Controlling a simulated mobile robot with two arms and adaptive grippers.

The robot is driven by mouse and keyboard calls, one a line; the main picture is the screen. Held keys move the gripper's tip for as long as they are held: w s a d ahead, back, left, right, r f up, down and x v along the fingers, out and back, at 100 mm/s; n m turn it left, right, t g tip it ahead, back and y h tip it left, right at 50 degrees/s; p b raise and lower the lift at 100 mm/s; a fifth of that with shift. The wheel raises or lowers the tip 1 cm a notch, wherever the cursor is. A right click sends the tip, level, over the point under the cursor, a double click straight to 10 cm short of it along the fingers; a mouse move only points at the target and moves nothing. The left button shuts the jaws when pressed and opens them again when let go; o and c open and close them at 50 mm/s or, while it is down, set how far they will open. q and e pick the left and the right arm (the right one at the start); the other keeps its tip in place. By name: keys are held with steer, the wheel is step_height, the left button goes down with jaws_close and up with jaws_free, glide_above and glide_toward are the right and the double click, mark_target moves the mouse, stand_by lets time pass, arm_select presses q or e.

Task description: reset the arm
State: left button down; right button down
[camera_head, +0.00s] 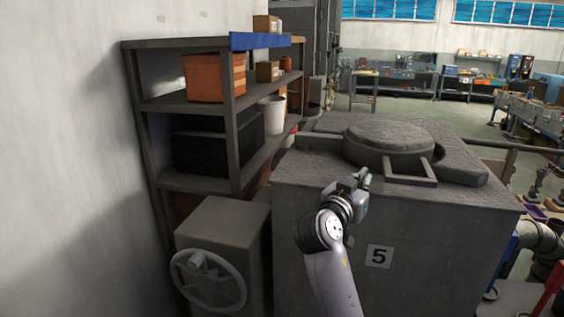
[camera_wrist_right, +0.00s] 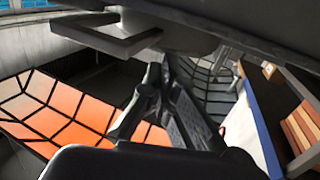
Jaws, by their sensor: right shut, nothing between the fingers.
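My right arm rises in front of a large grey block-shaped furnace (camera_head: 310,215) marked 5. My right gripper (camera_head: 366,176) is near the top front edge of the furnace, just in front of its round lid (camera_head: 390,137). In the wrist view the fingers of my right gripper (camera_wrist_right: 162,75) are shut together with nothing between them. A grey frame-like handle (camera_head: 412,181) sticks out from the lid's front; a similar frame (camera_wrist_right: 105,38) shows close beyond the fingers in the wrist view. I cannot tell whether the gripper touches anything. My left gripper is not in view.
A dark shelf rack (camera_head: 185,104) with an orange bin (camera_head: 214,78) and a white bucket (camera_head: 271,115) stands left. A grey box with a handwheel (camera_head: 208,279) stands left of the furnace. Workbenches line the far side. A pipe-like arm (camera_head: 540,238) is at right.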

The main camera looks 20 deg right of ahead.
steer(key=s+a+f+n+g+y, duration=0.15)
steer(key=s+f, duration=0.25)
steer(key=f, duration=0.4)
steer(key=s+a+f+n+y, duration=0.1)
steer(key=s+f+n+y, duration=0.15)
steer(key=f, duration=0.55)
steer(key=s+a+f+n+g+y, duration=0.1)
steer(key=s+a+f+n+y, duration=0.2)
steer(key=f, duration=0.4)
steer(key=s+a+f+n+g+y, duration=0.25)
steer(key=s+f, duration=0.25)
steer(key=s, duration=0.4)
steer(key=s+a+f+n+g+y, duration=0.15)
steer(key=s+a+f, duration=0.25)
steer(key=s, duration=0.4)
steer(key=s+a+f+n+g+y, duration=0.1)
steer(key=s+a+f+y, duration=0.3)
steer(key=s, duration=0.5)
step_height(320, 180, down, 29)
steer(key=s+g, duration=0.2)
steer(key=s+d+f, duration=0.1)
steer(key=s+f, duration=0.6)
steer(key=s, duration=0.1)
steer(key=s+d+f+h, duration=0.1)
steer(key=s+d+f, duration=0.1)
steer(key=s+f, duration=0.5)
steer(key=shift+s+d+n+g, duration=0.3)
steer(key=shift+s+g, duration=0.15)
steer(key=shift+s, duration=0.1)
